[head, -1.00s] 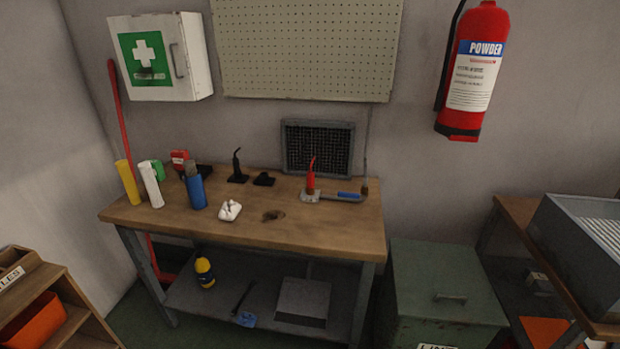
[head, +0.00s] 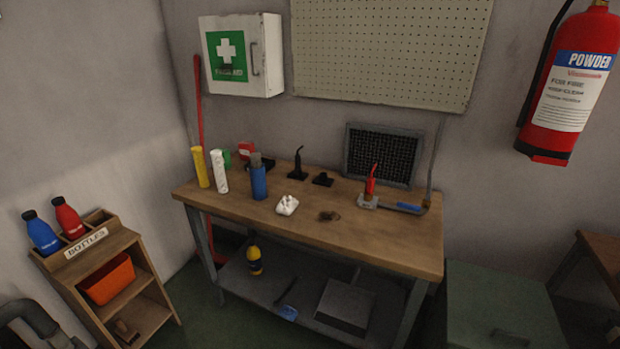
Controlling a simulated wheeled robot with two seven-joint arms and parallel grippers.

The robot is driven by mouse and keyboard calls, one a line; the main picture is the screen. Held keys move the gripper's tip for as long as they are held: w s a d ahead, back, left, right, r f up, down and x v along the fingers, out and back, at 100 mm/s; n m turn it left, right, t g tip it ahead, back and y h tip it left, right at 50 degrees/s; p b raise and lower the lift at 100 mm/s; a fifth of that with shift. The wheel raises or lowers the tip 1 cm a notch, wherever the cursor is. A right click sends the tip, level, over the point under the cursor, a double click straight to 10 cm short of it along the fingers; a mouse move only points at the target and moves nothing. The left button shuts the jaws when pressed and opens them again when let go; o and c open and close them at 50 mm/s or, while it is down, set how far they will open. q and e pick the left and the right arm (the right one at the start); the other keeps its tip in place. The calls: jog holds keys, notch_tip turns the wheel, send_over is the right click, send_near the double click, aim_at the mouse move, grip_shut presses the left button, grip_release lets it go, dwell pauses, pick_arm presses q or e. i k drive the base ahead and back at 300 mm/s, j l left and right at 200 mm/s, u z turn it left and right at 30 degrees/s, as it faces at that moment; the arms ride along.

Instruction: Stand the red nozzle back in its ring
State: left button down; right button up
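The red nozzle (head: 371,180) stands near the right end of the wooden workbench (head: 330,242), in front of the dark mesh panel. It looks upright or nearly so, with its thin tip up. Its foot is at a small grey-white piece (head: 367,202); whether this is the ring, and whether the nozzle sits inside it, is too small to tell. A black nozzle-like piece (head: 298,168) stands further left on the bench. Neither of my grippers is in view.
Yellow, white and blue cylinders (head: 259,183) stand at the bench's left. A white lump (head: 287,205) and a blue-handled tool (head: 408,208) lie on top. A bottle rack (head: 88,249) stands left, a green chest (head: 500,310) right. A fire extinguisher (head: 568,85) hangs at right.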

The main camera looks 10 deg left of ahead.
aim_at(370, 180)
jog(key=l+z, duration=0.15)
jog(key=z, duration=0.95)
jog(key=j+z, duration=0.15)
jog(key=j, duration=0.3)
jog(key=k+j+z, duration=0.15)
jog(key=j, duration=0.3)
jog(key=j+z, duration=0.15)
jog(key=j, duration=0.35)
jog(key=i, duration=0.25)
